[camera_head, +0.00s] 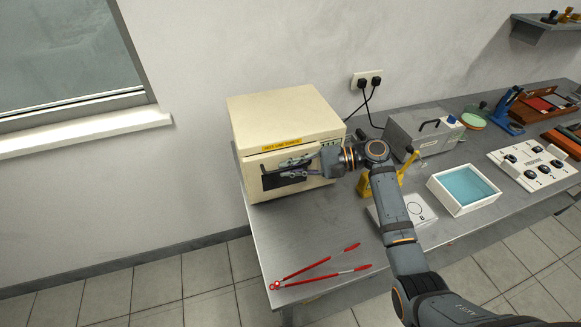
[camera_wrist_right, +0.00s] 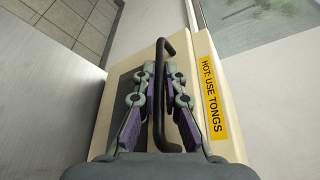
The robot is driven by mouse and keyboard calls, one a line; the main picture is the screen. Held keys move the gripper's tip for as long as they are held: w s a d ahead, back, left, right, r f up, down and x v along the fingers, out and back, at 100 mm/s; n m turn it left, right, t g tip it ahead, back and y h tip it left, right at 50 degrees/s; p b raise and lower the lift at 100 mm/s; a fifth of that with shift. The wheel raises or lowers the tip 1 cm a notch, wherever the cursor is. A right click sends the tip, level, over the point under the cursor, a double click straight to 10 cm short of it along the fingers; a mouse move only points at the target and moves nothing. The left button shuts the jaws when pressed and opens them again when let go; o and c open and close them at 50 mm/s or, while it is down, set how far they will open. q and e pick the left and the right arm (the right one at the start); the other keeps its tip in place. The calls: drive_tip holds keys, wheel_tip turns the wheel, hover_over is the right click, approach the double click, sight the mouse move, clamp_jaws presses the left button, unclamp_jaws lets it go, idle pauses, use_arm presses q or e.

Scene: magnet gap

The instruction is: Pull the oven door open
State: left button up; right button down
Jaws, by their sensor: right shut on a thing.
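The oven (camera_head: 285,112) is a cream box at the back left of the grey bench. Its front door has a dark window (camera_head: 270,181) and looks closed against the body; the wrist view shows no clear gap. The black bar handle (camera_wrist_right: 160,128) runs between the fingers of my right gripper (camera_wrist_right: 159,80). That gripper (camera_head: 295,170) is shut on the handle, reaching the oven front from the right, and it hides part of the door. My left gripper is in neither view.
Red-handled tongs (camera_head: 318,265) lie on the bench in front of the oven. A yellow label (camera_wrist_right: 213,98) reads "HOT: USE TONGS". A grey box (camera_head: 422,130), a blue-floored tray (camera_head: 463,189) and a white control panel (camera_head: 533,162) stand to the right.

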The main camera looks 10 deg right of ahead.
drive_tip(key=shift+s+f, duration=0.1)
drive_tip(key=shift+s, duration=0.05)
drive_tip(key=s+d+f+n+t+y+b, duration=0.1)
drive_tip(key=s+f+n+y+b, duration=0.1)
drive_tip(key=s+f+n+b, duration=0.3)
drive_tip(key=shift+s+d+f+n+t+b, duration=0.15)
drive_tip(key=shift+s+d+n+t+b, duration=0.2)
drive_tip(key=shift+s+b, duration=1.65)
drive_tip(key=shift+w+b, duration=0.4)
